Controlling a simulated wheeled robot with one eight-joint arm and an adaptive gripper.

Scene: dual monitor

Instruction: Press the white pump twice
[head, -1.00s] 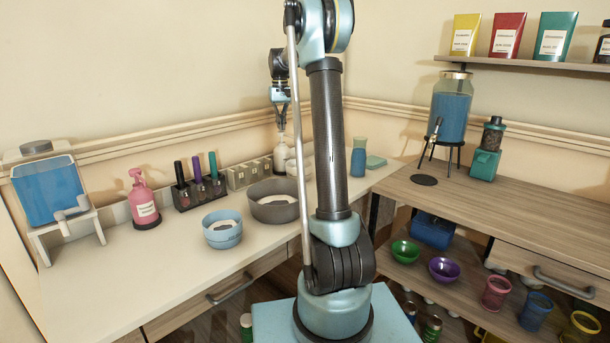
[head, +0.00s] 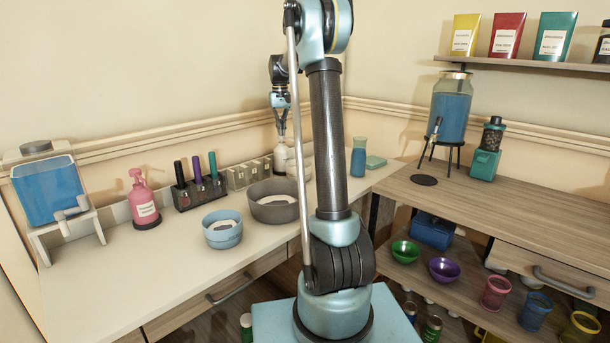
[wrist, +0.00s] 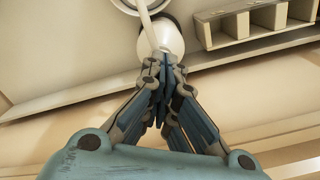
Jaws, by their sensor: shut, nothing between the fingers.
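The white pump bottle (head: 281,156) stands at the back of the light counter, near the corner and partly hidden behind my arm. In the wrist view, the white pump (wrist: 163,37) shows its rounded body with a spout running toward the top of the picture. My gripper (head: 281,133) is directly above the pump, pointing down, with its fingers shut and empty. In the wrist view, the closed fingertips (wrist: 164,65) overlap the pump's top. They are at or very close to it; I cannot tell whether they press on it.
A grey bowl (head: 272,208) and a blue bowl (head: 222,233) stand in front on the counter. A row of beige compartments (head: 249,174) is just left of the pump, and a blue bottle (head: 358,160) is to the right. The wall is close behind.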

